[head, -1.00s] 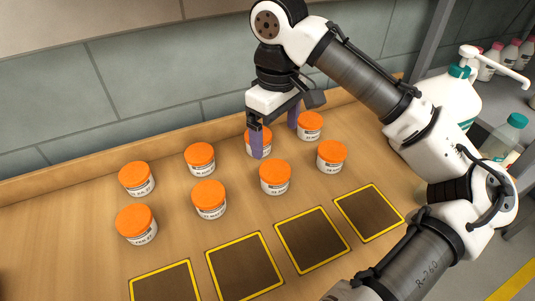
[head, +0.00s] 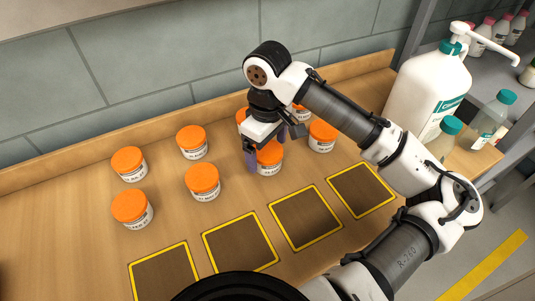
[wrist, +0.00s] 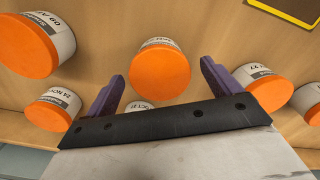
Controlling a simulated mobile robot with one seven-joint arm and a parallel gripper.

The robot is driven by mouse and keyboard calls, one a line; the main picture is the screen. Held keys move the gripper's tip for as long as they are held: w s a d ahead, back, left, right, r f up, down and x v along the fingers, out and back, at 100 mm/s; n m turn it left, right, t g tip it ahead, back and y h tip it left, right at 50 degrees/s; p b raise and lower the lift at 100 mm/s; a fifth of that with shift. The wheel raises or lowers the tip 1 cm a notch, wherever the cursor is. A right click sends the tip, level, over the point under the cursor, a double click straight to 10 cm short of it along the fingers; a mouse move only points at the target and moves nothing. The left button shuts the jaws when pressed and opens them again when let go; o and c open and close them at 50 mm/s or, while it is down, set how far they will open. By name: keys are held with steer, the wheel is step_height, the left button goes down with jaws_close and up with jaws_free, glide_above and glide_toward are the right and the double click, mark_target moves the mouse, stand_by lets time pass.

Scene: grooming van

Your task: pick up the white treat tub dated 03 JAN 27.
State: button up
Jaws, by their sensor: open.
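Several white treat tubs with orange lids stand in two rows on the wooden counter. Their date labels are too small, turned or cut off for me to read surely, so I cannot tell which is dated 03 JAN 27. My gripper (head: 266,152) is open and empty, pointing down over one front-row tub (head: 271,160). In the wrist view that tub's lid (wrist: 160,72) shows between the open fingers (wrist: 162,82), with a gap on both sides. Two back-row tubs are partly hidden by my arm. Other front-row tubs are at left (head: 203,182), far left (head: 133,208) and right (head: 322,135).
Yellow-edged dark squares (head: 240,241) lie along the counter's front. A large white pump bottle (head: 428,92) and teal-capped bottles (head: 488,121) stand at the right. A tiled wall (head: 150,75) closes the back. Neighbouring tubs stand close to my fingers.

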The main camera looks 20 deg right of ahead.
steer(key=shift+f, duration=1.25)
steer(key=c, duration=1.1)
steer(key=shift+r, duration=0.2)
